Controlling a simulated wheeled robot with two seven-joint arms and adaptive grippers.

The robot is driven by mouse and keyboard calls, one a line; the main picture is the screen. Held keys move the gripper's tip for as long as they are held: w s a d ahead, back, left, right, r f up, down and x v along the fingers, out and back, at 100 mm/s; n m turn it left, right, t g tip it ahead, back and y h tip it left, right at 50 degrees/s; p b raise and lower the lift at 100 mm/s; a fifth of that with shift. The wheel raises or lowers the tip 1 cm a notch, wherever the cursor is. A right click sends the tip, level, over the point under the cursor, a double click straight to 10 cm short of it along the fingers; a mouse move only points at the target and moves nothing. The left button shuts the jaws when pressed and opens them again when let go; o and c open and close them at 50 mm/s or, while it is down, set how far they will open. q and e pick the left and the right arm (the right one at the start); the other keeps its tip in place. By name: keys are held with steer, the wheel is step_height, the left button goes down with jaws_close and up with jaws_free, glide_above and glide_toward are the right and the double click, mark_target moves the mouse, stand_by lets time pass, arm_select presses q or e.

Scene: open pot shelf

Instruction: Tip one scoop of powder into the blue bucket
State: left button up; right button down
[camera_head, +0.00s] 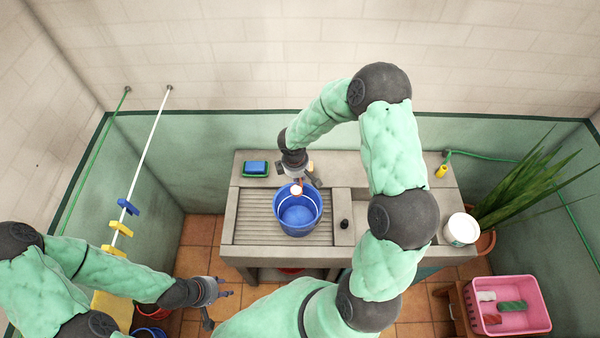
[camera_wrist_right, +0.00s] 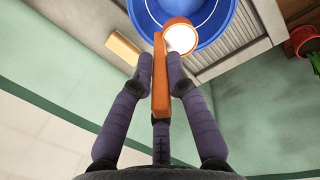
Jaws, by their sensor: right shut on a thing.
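The blue bucket (camera_head: 284,217) stands upright on the ribbed drainboard of the sink counter. My right gripper (camera_head: 299,179) is above the bucket's far rim. In the right wrist view the gripper (camera_wrist_right: 160,75) is shut on the orange handle of a scoop (camera_wrist_right: 161,95). The scoop's round bowl looks full of white powder and lies over the blue bucket (camera_wrist_right: 222,38). The scoop (camera_head: 296,190) shows small and white-topped in the head view. A white tub (camera_head: 461,230) stands at the counter's right end. My left gripper (camera_head: 222,290) is empty and open, low at the left, away from the counter.
A blue sponge in a green dish (camera_head: 256,168) sits at the counter's back left. A small yellow item (camera_head: 441,171) is at the back right. A potted plant (camera_head: 520,190) and pink basin (camera_head: 510,308) stand right of the counter. My right arm hides part of the sink.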

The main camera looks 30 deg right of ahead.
steer(key=shift+a+f, duration=0.15)
steer(key=shift+a, duration=0.05)
steer(key=shift+a+f+h, duration=0.1)
steer(key=shift+a+h, duration=0.05)
steer(key=shift+h, duration=0.25)
steer(key=a+f+h+b, duration=0.1)
steer(key=b, duration=0.3)
steer(key=s+a+t+h+b, duration=0.1)
steer(key=b, duration=0.2)
steer(key=shift+s+a+f+t+h+b, duration=0.1)
steer(key=shift+s+f+t+h+b, duration=0.05)
steer(key=shift+f+t+h+b, duration=0.2)
steer(key=s+a+f+t+h+b, duration=0.2)
steer(key=a+f+t+h+b, duration=0.2)
steer(key=h+b, duration=0.6)
steer(key=shift+s+a+f+b, duration=0.3)
steer(key=shift+a+f+b, duration=0.55)
steer(key=shift+b, duration=3.4)
steer(key=shift+a+r, duration=0.1)
steer(key=shift+r, duration=0.2)
